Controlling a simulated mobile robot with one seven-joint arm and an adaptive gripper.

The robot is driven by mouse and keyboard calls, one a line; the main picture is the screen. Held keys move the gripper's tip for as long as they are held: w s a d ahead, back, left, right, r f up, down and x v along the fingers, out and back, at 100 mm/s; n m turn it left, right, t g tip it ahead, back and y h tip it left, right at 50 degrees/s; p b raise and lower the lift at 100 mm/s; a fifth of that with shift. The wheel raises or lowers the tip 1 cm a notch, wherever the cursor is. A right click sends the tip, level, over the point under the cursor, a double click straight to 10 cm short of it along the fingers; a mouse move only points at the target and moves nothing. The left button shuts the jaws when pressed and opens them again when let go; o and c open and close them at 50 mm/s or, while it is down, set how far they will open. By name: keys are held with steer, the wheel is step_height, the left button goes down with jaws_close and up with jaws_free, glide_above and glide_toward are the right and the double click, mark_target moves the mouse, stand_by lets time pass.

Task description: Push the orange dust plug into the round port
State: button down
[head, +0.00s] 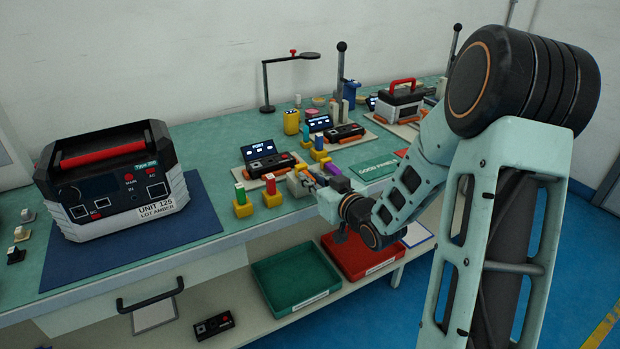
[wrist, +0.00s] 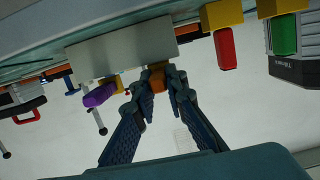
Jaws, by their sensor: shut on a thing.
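In the wrist view my gripper (wrist: 158,82) is shut on the orange dust plug (wrist: 157,83), which sits between the fingertips in front of a pale grey block (wrist: 110,52). The plug's far end is hidden, so I cannot tell whether it touches the block. In the head view my gripper (head: 312,180) is low over the bench front, beside the grey block (head: 296,184). The plug is too small to make out there. A display reading "PORT" (head: 259,147) stands behind a black unit (head: 266,163). I cannot make out the round port.
Red (head: 270,184), green (head: 240,194) and purple (head: 333,168) pieces stand on yellow blocks close to my gripper. A large power unit (head: 115,185) sits on a blue mat at left. Green (head: 296,281) and red (head: 362,257) trays lie on the lower shelf.

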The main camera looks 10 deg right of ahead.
steer(key=shift+s+d, duration=0.25)
steer(key=shift+s, duration=0.4)
stand_by(0.8)
steer(key=shift+v, duration=0.95)
steer(key=shift+f, duration=0.15)
